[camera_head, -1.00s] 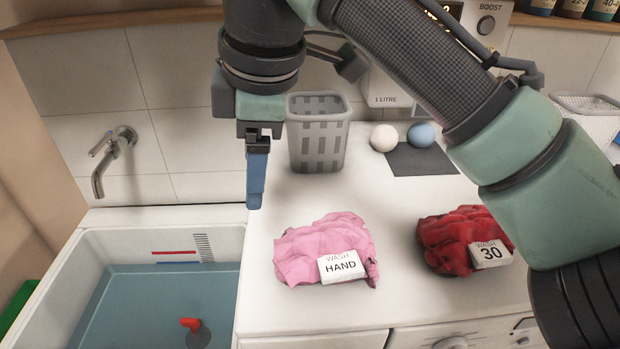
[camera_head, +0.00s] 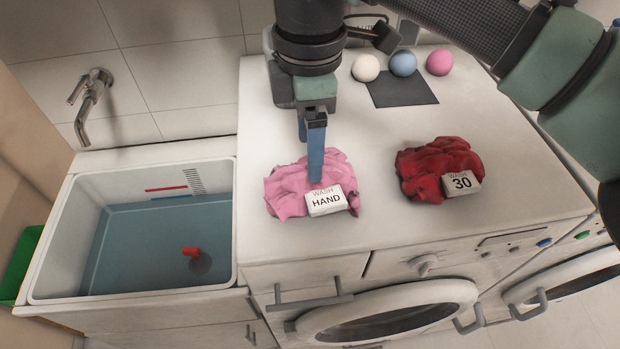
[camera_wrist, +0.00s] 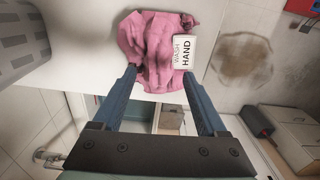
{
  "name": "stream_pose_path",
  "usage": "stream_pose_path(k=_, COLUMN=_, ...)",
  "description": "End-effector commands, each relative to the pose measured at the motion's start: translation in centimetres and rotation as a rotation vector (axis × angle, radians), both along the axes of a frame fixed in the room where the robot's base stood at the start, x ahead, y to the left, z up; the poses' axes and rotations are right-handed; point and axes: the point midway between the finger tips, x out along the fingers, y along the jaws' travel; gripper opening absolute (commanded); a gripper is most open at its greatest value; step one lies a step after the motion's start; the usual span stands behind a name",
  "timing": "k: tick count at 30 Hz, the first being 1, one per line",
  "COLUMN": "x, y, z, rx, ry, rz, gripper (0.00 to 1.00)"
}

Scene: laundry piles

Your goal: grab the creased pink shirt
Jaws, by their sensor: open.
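The creased pink shirt (camera_head: 288,190) lies crumpled on the white worktop, left of the red garment. A white tag reading WASH HAND (camera_head: 326,200) sits at its front right. My gripper (camera_head: 316,178) points down over the shirt, its blue fingers overlapping it in the head view. In the wrist view my gripper (camera_wrist: 163,78) is open, one finger on either side of the lower part of the shirt (camera_wrist: 150,50), with the tag (camera_wrist: 183,52) near the right finger. I cannot tell whether the fingers touch the cloth.
A red garment (camera_head: 430,165) with a tag reading 30 (camera_head: 461,183) lies to the right. White, blue and pink balls (camera_head: 403,63) are behind, by a dark mat (camera_head: 402,92). A water-filled sink (camera_head: 150,245) is at left. A grey basket (camera_wrist: 22,40) shows in the wrist view.

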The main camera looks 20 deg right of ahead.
Motion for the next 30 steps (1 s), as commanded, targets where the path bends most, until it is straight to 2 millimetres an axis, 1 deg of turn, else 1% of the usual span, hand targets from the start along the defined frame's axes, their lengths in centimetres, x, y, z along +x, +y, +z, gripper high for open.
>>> stream_pose_path(k=6, x=0.2, y=-0.2, z=-2.8, rx=0.000, ry=0.003, rz=0.000, gripper=0.75)
stream_pose_path(k=9, x=0.2, y=-0.2, z=-3.7, rx=0.000, ry=0.001, rz=0.000, gripper=0.75)
stream_pose_path(k=12, x=0.2, y=-0.1, z=-4.1, rx=0.001, ry=0.000, rz=0.000, gripper=0.75)
stream_pose_path(k=17, x=0.2, y=-0.2, z=-4.1, rx=0.001, ry=0.000, rz=0.000, gripper=0.75)
stream_pose_path(k=20, x=0.2, y=-0.2, z=-4.1, rx=0.001, ry=0.000, rz=0.000, gripper=0.59)
stream_pose_path(k=21, x=0.2, y=-0.2, z=-4.1, rx=0.001, ry=0.000, rz=0.000, gripper=0.52)
stream_pose_path(k=23, x=0.2, y=-0.2, z=-4.1, rx=0.001, ry=-0.001, rz=0.000, gripper=0.41)
stream_pose_path(k=27, x=0.2, y=-0.2, z=-4.1, rx=0.000, ry=0.000, rz=0.000, gripper=0.16)
stream_pose_path(k=30, x=0.2, y=-0.2, z=-4.1, rx=0.000, ry=-0.001, rz=0.000, gripper=0.00)
